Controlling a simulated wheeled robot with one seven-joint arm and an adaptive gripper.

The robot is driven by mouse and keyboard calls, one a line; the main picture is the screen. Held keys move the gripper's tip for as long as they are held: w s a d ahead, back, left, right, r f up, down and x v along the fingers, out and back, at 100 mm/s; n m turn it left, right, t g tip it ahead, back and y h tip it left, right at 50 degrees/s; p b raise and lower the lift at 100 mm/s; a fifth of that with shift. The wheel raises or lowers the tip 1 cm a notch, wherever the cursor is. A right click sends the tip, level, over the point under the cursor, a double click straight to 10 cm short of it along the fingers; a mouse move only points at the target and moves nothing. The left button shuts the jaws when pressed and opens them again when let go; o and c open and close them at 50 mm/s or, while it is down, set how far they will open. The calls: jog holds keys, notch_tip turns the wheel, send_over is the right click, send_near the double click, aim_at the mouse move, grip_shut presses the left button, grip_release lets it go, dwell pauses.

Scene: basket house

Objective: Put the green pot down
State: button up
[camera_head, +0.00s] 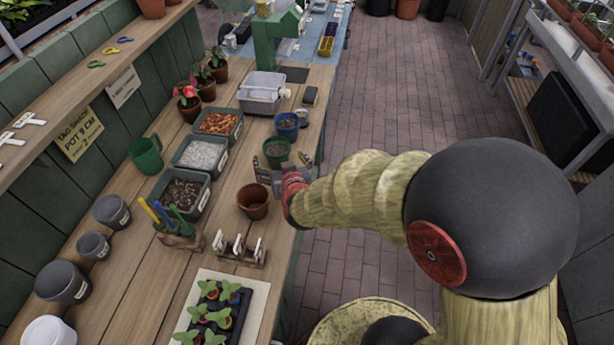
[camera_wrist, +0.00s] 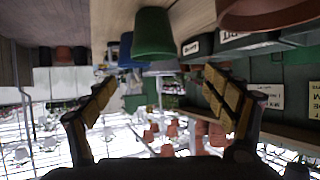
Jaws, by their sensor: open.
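The green pot (camera_head: 277,150) stands upright on the wooden bench near its right edge, with dark contents showing inside. My gripper (camera_head: 283,170) is just on the near side of it, low over the bench edge, open and empty. The wrist view is upside down; there the green pot (camera_wrist: 153,32) stands on the bench top beyond my spread fingers (camera_wrist: 163,95), not between them. Any contact between finger and pot cannot be told from these views.
A terracotta pot (camera_head: 253,201) stands close on the near side and a blue pot (camera_head: 287,126) just beyond. Label holders (camera_head: 240,248) and a seedling tray (camera_head: 217,312) are nearer. The brick aisle (camera_head: 390,80) is clear.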

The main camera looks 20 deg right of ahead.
jog(key=s+a+r+g+y, duration=0.2)
jog(key=s+r, duration=0.2)
jog(key=r, duration=0.3)
jog(key=s+d+r+g, duration=0.1)
jog(key=s+r, duration=0.1)
jog(key=s, duration=0.5)
jog(key=s+d+r+n+g, duration=0.1)
jog(key=s+r+g, duration=0.1)
jog(key=s, duration=0.6)
jog(key=s+d+r+g, duration=0.2)
jog(key=s+r, duration=0.2)
jog(key=s, duration=0.4)
jog(key=shift+s+h, duration=0.25)
jog(key=shift+h, duration=0.05)
jog(key=shift+o, duration=0.5)
